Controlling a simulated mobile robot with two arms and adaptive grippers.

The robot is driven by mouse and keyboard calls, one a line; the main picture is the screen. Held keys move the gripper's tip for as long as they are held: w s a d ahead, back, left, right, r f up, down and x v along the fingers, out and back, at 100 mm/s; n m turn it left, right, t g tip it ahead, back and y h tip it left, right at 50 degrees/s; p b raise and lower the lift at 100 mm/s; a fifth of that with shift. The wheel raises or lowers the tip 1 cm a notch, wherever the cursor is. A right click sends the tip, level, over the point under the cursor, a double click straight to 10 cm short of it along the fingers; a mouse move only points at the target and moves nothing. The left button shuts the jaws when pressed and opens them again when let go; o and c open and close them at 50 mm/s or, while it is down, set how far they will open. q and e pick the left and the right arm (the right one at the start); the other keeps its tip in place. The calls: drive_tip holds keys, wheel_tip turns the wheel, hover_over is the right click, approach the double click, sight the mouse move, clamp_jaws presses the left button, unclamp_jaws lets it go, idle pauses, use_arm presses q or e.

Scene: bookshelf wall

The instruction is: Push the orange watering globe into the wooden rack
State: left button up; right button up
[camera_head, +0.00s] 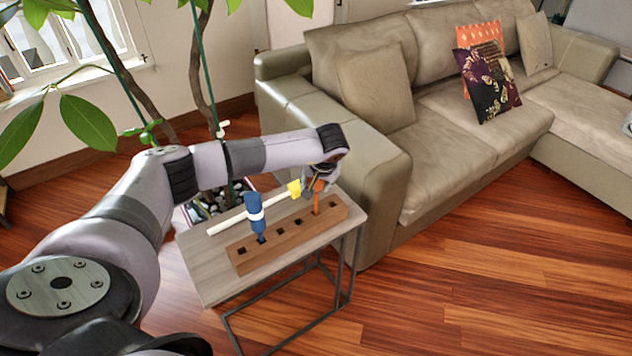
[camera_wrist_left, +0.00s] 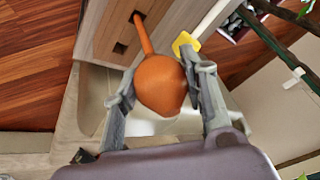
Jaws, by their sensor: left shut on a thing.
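The orange watering globe (camera_head: 318,186) is held in my left gripper (camera_head: 314,179) above the right end of the wooden rack (camera_head: 290,228). In the left wrist view, the round orange bulb of the globe (camera_wrist_left: 160,86) sits between the two fingers of my left gripper (camera_wrist_left: 163,82), which are shut on it. How deep the stem sits is hard to tell. My right gripper is not in view.
A blue item with a white band (camera_head: 255,215) stands in another hole of the rack. A white stick with a yellow end (camera_head: 294,189) lies behind the rack on the small side table (camera_head: 205,270). A beige sofa (camera_head: 385,190) stands close on the right, a plant behind.

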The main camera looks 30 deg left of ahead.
use_arm(q)
drive_tip(key=shift+f+b, duration=1.55)
drive_tip(key=shift+f, duration=0.5)
drive_tip(key=o, duration=1.3)
drive_tip(key=shift+c, duration=0.2)
drive_tip(key=o, duration=0.4)
